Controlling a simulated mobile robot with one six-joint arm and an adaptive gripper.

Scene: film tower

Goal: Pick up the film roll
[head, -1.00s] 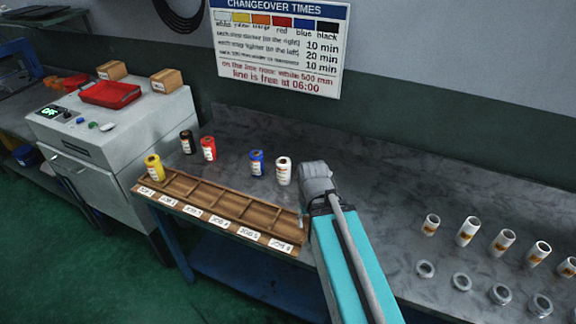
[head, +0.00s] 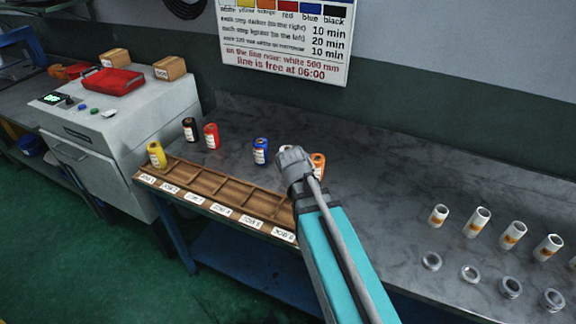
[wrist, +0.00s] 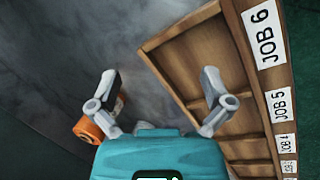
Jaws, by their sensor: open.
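Several film rolls stand on the grey bench: black (head: 190,129), red (head: 211,135), blue (head: 260,151), and orange (head: 318,163). A white one is mostly hidden behind my wrist. A yellow roll (head: 156,154) stands at the left end of the wooden tray (head: 232,190). My gripper (wrist: 160,103) is open, with nothing between its fingers. In the wrist view the orange roll (wrist: 92,128) is beside and partly behind the left finger. The tray (wrist: 190,60) lies by the right finger. In the head view my arm hides the fingers.
The tray has compartments with job labels (head: 283,234) along its front. White-and-orange cores (head: 478,222) and grey rings (head: 469,273) stand at the right. A grey machine (head: 120,125) with a red bin (head: 107,82) is at the left. The bench behind the rolls is clear.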

